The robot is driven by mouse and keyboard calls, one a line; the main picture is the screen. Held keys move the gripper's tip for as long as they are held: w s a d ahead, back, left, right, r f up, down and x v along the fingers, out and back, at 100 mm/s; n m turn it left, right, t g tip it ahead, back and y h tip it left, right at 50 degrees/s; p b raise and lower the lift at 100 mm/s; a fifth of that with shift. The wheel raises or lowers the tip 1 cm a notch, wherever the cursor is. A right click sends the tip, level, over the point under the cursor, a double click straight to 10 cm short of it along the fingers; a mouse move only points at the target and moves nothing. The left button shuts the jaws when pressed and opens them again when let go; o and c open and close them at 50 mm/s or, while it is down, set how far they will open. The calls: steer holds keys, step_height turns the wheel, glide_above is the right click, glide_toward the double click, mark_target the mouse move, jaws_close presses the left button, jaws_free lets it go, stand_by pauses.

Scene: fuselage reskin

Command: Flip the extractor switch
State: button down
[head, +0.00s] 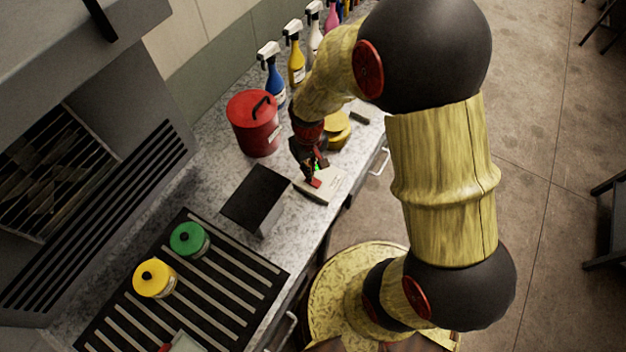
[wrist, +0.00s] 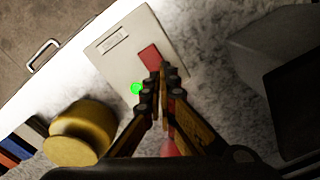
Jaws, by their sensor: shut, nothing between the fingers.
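The switch is a pale flat plate (head: 330,187) on the counter. It also fills the upper middle of the wrist view (wrist: 112,58). It carries a red rocker (wrist: 150,56), a bright green light (wrist: 136,88) and a small label (wrist: 113,39). My gripper (wrist: 157,78) is shut and empty, its fingertips together at the lower end of the red rocker. I cannot tell whether they touch it. In the head view my gripper (head: 313,172) points down over the plate and hides part of it.
A black box (head: 256,198) stands left of the plate. A red canister (head: 254,124), a yellow round container (head: 338,131) and spray bottles (head: 271,72) stand behind. Green (head: 188,239) and yellow (head: 154,278) jars stand on a slatted black grate (head: 223,287) under the grey hood.

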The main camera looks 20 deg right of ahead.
steer(key=shift+f+b, duration=0.6)
steer(key=shift+f, duration=0.45)
stand_by(0.4)
steer(key=shift+r, duration=0.15)
steer(key=shift+r+p, duration=2.65)
steer(key=shift+r, duration=0.75)
steer(key=s+r+m+t+b, duration=0.1)
steer(key=s+r+t+b, duration=0.4)
steer(key=s+r+b, duration=0.7)
step_height(320, 180, up, 5)
steer(key=shift+s+r+t, duration=0.1)
steer(key=shift+s+t, duration=0.2)
steer(key=shift+s, duration=0.7)
